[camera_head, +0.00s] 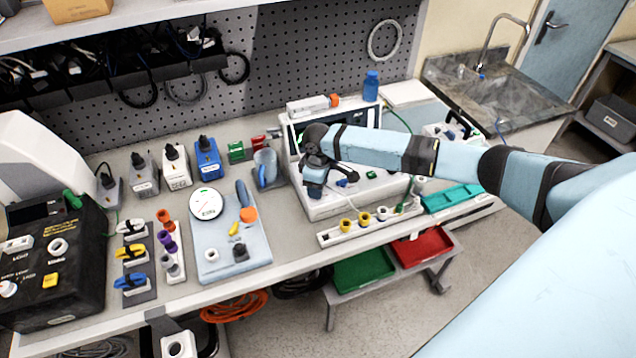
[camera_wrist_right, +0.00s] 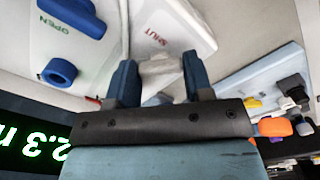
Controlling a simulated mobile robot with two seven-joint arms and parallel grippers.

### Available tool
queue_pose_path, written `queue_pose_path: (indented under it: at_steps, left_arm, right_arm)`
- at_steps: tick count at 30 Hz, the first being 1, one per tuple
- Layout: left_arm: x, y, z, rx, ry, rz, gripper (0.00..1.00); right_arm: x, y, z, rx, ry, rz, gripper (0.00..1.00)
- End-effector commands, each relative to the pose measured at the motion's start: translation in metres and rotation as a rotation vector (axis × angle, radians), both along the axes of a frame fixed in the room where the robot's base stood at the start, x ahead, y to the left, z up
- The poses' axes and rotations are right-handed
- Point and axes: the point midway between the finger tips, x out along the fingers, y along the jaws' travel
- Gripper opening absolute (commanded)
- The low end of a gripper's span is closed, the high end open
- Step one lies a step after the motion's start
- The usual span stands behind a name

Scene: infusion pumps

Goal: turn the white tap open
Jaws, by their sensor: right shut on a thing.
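The white tap (camera_wrist_right: 160,76) is between the two blue fingers of my right gripper (camera_wrist_right: 159,63) in the right wrist view, and the gripper is shut on it. A white plate (camera_wrist_right: 185,25) marked SHUT in red lies just beyond the fingers. The word OPEN in green is on a white surface at the upper left, beside a blue part (camera_wrist_right: 75,14). My left gripper is not in view.
A blue ring-shaped part (camera_wrist_right: 58,72) and a green display (camera_wrist_right: 28,145) are close by in the wrist view. In the head view a pale board (camera_head: 212,262) and a connector strip (camera_head: 345,236) lie near the front edge. Green (camera_head: 365,269) and red (camera_head: 422,246) trays sit below.

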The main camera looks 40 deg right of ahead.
Motion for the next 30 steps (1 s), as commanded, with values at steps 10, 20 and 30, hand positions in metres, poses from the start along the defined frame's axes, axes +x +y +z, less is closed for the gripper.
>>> queue_pose_path:
  at_steps: [10, 20, 30]
  left_arm:
    - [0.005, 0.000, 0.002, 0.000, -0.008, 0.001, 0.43]
    - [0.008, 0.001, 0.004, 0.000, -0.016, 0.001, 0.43]
    - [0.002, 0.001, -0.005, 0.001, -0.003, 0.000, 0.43]
  right_arm:
    - [0.001, 0.000, 0.001, 0.001, -0.003, 0.004, 0.23]
    - [0.001, 0.000, 0.001, 0.000, -0.001, 0.003, 0.72]
    - [0.001, 0.000, 0.030, 0.000, -0.005, 0.004, 0.72]
